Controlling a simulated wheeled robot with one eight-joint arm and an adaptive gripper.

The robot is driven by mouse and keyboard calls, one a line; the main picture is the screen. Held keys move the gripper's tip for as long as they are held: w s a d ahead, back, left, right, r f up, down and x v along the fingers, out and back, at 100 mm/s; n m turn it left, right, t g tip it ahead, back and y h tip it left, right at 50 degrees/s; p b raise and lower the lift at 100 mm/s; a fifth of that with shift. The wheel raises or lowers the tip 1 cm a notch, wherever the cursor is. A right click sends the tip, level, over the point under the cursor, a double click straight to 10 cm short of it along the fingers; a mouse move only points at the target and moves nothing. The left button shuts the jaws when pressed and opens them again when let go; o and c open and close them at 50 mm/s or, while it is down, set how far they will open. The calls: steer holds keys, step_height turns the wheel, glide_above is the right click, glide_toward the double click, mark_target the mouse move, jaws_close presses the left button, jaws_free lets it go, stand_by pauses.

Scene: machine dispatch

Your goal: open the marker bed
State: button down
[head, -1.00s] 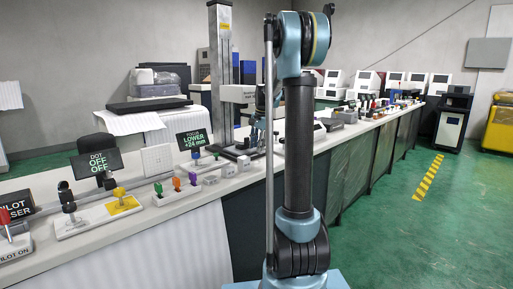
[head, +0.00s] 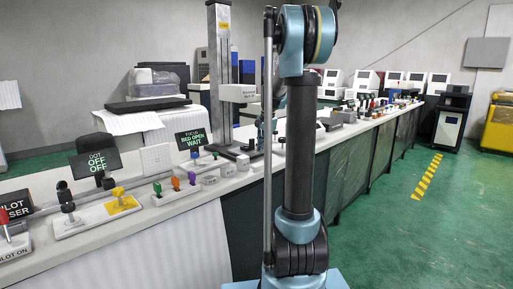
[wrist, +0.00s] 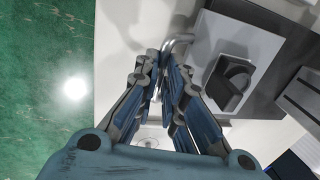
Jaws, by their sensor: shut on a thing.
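The marker stands on the bench in the head view, with a tall grey column (head: 219,60), a white head (head: 238,93) and a dark base (head: 232,153) under it. The focus display (head: 191,139) reads "FOCUS BED OPEN WAIT". In the wrist view a light grey bed plate (wrist: 212,38) carries a dark, hollowed part (wrist: 230,82). My gripper (wrist: 166,66) is shut on a bent metal handle (wrist: 183,40) at the plate's left edge. The fingers hide part of the handle. In the head view my arm hides most of the gripper.
A row of coloured knobs (head: 176,184) and a yellow switch plate (head: 122,205) lie along the front bench. The dot display (head: 97,163) reads "DOT OFF OFF". More machines line the bench behind my arm. The green floor (head: 400,225) at right is clear.

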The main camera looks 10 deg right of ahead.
steer(key=s+d, duration=0.6)
steer(key=s, duration=0.2)
steer(key=c, duration=1.7)
jaws_free()
steer(key=shift+s, duration=0.2)
steer(key=shift+w, duration=0.1)
steer(key=r, duration=0.4)
steer(key=s+d+r, duration=0.1)
steer(key=r, duration=0.6)
steer(key=shift+s+d+r, duration=0.15)
steer(key=shift+s+r, duration=0.2)
